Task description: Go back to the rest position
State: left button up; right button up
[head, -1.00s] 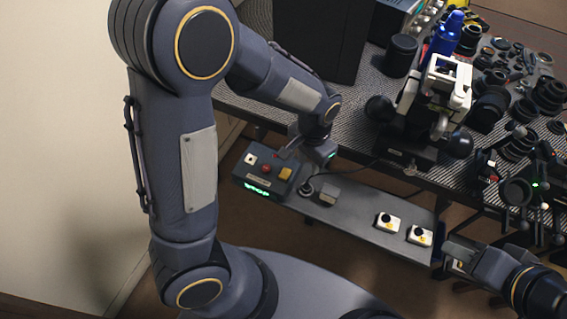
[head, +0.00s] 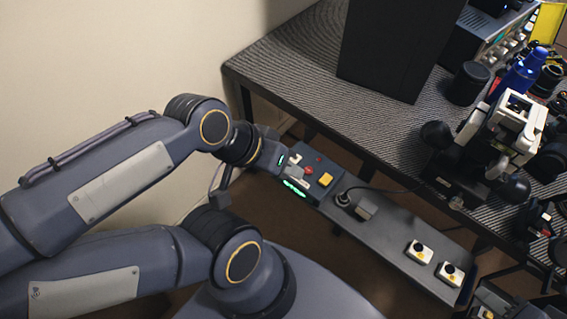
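My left arm comes in from the left, with its elbow bent, and ends at my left gripper (head: 290,168). This gripper is small and dark in the head view and overlaps the left end of a grey control box (head: 318,190). I cannot tell whether its fingers are open or shut, or whether it touches the box. No object shows clearly in it. My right gripper (head: 488,302) is only partly in view at the bottom right edge, beside the end of the grey shelf (head: 395,250). Its finger state is unclear.
A patterned workbench (head: 300,50) carries a black box (head: 395,40), a black cylinder (head: 467,84), a blue bottle (head: 522,72) and a white-and-black fixture (head: 505,128). Two white button units (head: 419,252) sit on the shelf. Open floor lies below the shelf.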

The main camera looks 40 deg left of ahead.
notch_tip(320, 180, up, 6)
jog(key=p, duration=0.6)
jog(key=shift+r, duration=0.25)
dwell(1.4)
